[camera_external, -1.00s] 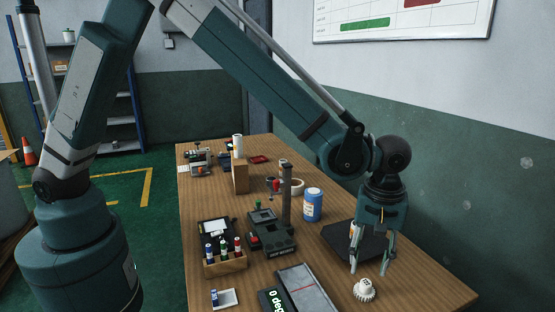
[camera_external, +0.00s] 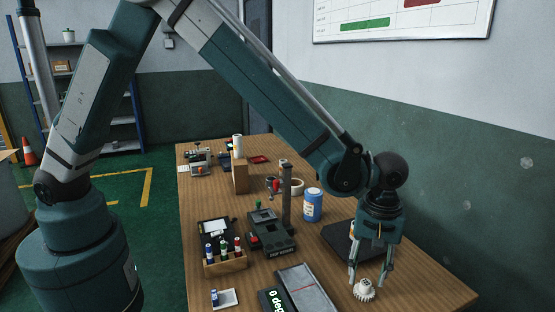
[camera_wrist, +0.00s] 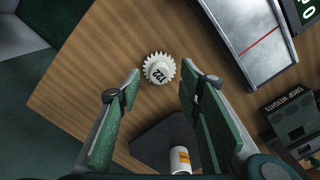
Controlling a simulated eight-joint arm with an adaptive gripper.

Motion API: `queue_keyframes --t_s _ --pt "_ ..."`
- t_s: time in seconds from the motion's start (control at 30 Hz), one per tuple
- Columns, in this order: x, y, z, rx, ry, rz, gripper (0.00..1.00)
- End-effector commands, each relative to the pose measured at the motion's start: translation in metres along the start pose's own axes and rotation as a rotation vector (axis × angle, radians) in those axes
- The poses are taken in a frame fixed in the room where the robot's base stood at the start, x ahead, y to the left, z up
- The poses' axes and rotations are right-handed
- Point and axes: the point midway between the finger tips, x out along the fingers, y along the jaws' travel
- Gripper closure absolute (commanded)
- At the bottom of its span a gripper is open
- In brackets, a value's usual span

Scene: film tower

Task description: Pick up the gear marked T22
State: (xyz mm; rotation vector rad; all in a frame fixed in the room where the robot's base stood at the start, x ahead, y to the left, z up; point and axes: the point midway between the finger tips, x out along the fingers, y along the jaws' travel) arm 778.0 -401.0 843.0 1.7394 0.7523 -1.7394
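A white toothed gear (camera_external: 364,290) lies on the wooden table near its front right corner. In the wrist view the gear (camera_wrist: 159,69) shows dark lettering on its hub that looks like T22. My gripper (camera_external: 367,280) is open and pointing down, with its fingertips close to the gear in the external view. In the wrist view my gripper (camera_wrist: 160,84) has its two fingers apart, with the gear just beyond the tips and between their lines. I cannot tell the exact height of the tips above the table.
A dark flat mat (camera_external: 343,238) and a white can with an orange band (camera_wrist: 181,160) are close to the gripper. A grey metal plate (camera_external: 305,287) lies left of the gear. Bare wood surrounds the gear.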

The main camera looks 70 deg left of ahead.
Motion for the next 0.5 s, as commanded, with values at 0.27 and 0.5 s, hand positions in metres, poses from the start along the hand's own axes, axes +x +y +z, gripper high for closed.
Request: queue_keyframes --t_s 0.27,0.5 --pt "0.032 0.001 0.001 0.000 0.000 0.000 0.64" --pt "0.040 0.001 0.001 0.000 0.000 0.000 0.64"
